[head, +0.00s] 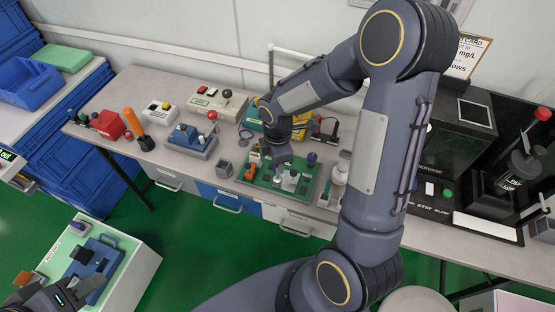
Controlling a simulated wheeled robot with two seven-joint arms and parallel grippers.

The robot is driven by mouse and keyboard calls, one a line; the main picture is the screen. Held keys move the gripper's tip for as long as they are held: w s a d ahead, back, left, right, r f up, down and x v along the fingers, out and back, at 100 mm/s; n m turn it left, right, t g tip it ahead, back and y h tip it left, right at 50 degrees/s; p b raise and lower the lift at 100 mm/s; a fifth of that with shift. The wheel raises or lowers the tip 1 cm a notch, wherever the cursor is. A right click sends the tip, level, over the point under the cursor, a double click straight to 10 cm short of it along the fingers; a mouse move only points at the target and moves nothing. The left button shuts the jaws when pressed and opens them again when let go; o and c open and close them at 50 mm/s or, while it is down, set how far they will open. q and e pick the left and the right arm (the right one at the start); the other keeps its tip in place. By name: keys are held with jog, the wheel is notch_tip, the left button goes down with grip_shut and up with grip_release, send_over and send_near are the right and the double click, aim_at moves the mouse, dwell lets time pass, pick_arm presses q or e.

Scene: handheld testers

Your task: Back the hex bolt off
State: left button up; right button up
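A green board (262,181) with several small parts on it lies on the long grey workbench. My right gripper (281,161) points down over the board, close to the pale part. Its fingertips are too small to tell open from shut or touching. My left gripper (72,291) is at the bottom left corner, beside a white cabinet, partly cut off. Its finger state is unclear.
A blue-based tester (190,140), a beige box (218,104) and an orange-handled tool (135,124) stand left on the bench. A white bottle (339,175) is right of the board. A blue device (88,262) sits on the white cabinet (140,262). Black machines (462,125) stand at right.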

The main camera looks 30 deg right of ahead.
jog(key=shift+f+b, duration=0.45)
jog(key=shift+f, duration=0.15)
dwell(0.4)
jog(key=n+p, duration=0.1)
jog(key=n, duration=0.1)
jog(key=shift+r+n, duration=0.1)
jog(key=shift+n, duration=0.2)
jog(key=shift+n+p, duration=0.75)
jog(key=shift+n, duration=0.95)
